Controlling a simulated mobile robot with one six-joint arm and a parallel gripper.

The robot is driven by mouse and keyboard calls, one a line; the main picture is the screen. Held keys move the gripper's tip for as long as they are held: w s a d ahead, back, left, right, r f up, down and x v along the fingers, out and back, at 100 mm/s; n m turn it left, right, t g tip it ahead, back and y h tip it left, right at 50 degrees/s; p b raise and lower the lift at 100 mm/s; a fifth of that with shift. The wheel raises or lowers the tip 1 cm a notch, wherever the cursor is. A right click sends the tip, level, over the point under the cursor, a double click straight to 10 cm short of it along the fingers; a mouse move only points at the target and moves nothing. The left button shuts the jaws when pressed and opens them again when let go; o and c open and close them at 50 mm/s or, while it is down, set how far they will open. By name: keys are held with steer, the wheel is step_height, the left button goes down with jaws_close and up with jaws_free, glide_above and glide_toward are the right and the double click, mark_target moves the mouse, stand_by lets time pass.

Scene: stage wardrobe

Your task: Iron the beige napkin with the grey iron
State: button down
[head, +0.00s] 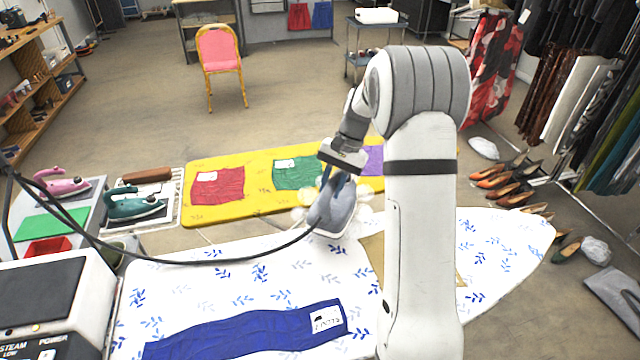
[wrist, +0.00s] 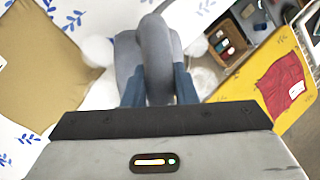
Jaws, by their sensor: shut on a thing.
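The grey iron (head: 332,212) is in my gripper (head: 338,180), over the far edge of the white leaf-patterned ironing board (head: 200,290). In the wrist view my gripper (wrist: 160,88) has its two blue fingers closed on either side of the iron's grey handle (wrist: 159,60). Pale steam puffs show around the iron. The beige napkin (wrist: 45,65) lies on the board beside the iron in the wrist view. In the head view only parts of the napkin (head: 373,250) show, as my arm hides most of it. I cannot tell whether the iron touches the board.
A blue cloth (head: 250,332) with a label lies on the board's near part. A yellow table (head: 258,165) behind holds red, green and purple cloths. Pink (head: 62,184) and teal (head: 135,205) irons stand at left. A dark cord runs from the left to the grey iron.

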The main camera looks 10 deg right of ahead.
steer(key=s+d+r+m+t+p, duration=0.4)
steer(key=s+d+r+m, duration=0.25)
steer(key=d+m, duration=0.2)
step_height(320, 180, down, 7)
steer(key=s+m+b, duration=0.1)
steer(key=m+b, duration=0.1)
steer(key=b, duration=0.2)
steer(key=shift+s+d, duration=0.2)
steer(key=shift+d, duration=0.1)
